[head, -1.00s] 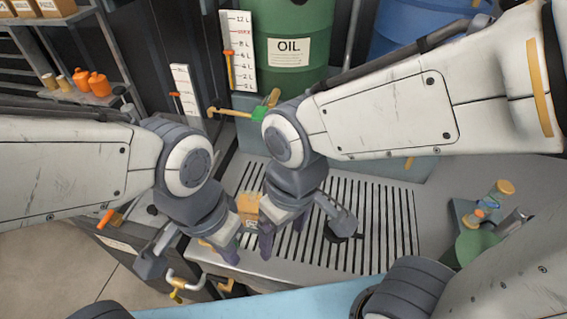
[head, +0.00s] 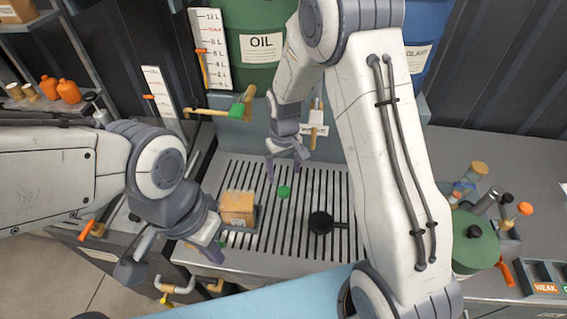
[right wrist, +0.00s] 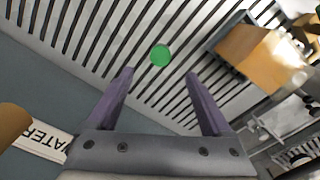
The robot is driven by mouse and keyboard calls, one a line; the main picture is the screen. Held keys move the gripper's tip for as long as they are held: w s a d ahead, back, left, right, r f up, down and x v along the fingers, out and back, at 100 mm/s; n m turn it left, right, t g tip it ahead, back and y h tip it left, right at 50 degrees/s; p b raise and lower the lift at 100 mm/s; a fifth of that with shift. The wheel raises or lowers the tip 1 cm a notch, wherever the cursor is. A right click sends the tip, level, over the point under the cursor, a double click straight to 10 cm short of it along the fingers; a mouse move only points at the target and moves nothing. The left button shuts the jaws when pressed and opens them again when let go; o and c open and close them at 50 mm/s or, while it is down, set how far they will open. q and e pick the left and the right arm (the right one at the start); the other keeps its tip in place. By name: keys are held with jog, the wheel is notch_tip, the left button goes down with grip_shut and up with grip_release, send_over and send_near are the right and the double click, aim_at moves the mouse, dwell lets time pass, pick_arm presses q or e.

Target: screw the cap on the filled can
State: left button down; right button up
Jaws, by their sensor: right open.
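A tan box-shaped can (head: 238,206) stands on the slotted grate; it also shows in the right wrist view (right wrist: 255,55). Whether it is filled cannot be seen. A small round green cap (head: 283,192) lies on the grate to the right of the can, apart from it. It also shows in the right wrist view (right wrist: 160,55), beyond and between the fingertips. My right gripper (head: 287,165) is open and empty, behind the cap in the head view. My left gripper (head: 212,250) is close to the can's lower left; whether its fingers grip it is unclear.
A black round piece with a handle (head: 320,222) lies on the grate right of the cap. A green oil drum (head: 258,75) with a green-handled tap (head: 238,108) stands behind. A green vessel (head: 474,245) and small bottles crowd the right bench.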

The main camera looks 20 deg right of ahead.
aim_at(284, 190)
notch_tip(284, 190, down, 8)
jog(key=shift+p, duration=0.65)
grip_shut()
jog(key=c, duration=0.9)
grip_release()
grip_shut()
jog(key=shift+r+p, duration=1.95)
jog(key=shift+r, duration=0.55)
jog(key=shift+a+r, duration=0.1)
jog(key=shift+r, duration=0.05)
